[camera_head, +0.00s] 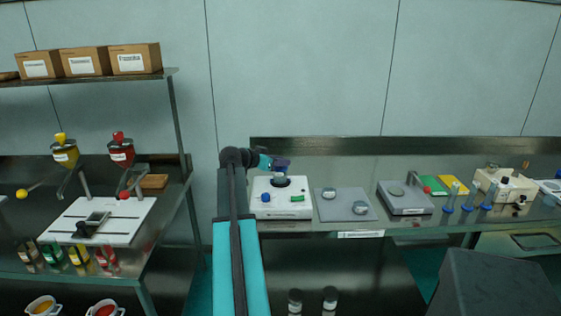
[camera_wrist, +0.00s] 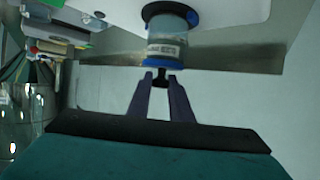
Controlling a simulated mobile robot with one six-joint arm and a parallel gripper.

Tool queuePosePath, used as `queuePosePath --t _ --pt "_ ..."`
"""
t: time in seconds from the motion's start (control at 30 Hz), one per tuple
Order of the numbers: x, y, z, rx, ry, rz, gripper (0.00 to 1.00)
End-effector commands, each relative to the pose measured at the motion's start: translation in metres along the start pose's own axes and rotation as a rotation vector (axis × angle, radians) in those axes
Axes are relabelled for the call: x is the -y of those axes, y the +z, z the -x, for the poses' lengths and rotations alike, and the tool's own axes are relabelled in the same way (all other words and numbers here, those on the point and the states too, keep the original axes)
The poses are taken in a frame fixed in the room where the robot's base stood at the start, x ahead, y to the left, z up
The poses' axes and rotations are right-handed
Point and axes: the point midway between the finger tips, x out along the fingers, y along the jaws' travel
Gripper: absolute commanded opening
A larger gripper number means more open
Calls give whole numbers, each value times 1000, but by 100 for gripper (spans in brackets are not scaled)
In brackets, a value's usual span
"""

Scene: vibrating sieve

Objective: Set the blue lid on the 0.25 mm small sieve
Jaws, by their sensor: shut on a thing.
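In the wrist view the blue lid (camera_wrist: 164,63) lies across the end of a small grey cylindrical sieve (camera_wrist: 165,40) with a printed label too small to read. My gripper (camera_wrist: 160,80) is shut on the lid's dark knob. The lid lines up with the sieve and appears to touch it; I cannot tell if it is fully seated. The sieve stands on the black round seat (camera_wrist: 165,10) of the white shaker. In the head view my gripper (camera_head: 281,165) is just above the white shaker (camera_head: 281,205), and its fingers hide most of the lid.
A grey mat (camera_head: 340,214) right of the shaker holds two small round pieces (camera_head: 329,192). Farther right are a grey balance (camera_head: 405,205), green and yellow pads and blue-based tubes. A rack with hoppers (camera_head: 65,155) stands left. The wall is close behind the bench.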

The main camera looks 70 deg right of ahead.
Motion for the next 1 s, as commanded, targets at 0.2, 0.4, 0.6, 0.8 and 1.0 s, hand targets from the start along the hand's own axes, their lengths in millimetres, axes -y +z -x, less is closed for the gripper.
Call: queuePosePath --t 0.2,0.4,0.6,0.8,1.0 --pt "0 1 -1 -1 0 -1 0" --pt "0 3 -2 -1 0 -1 0" --pt "0 2 -1 -1 0 -1 38" --pt "0 2 -1 -1 0 -1 38" --pt "0 1 0 -1 0 -1 38"
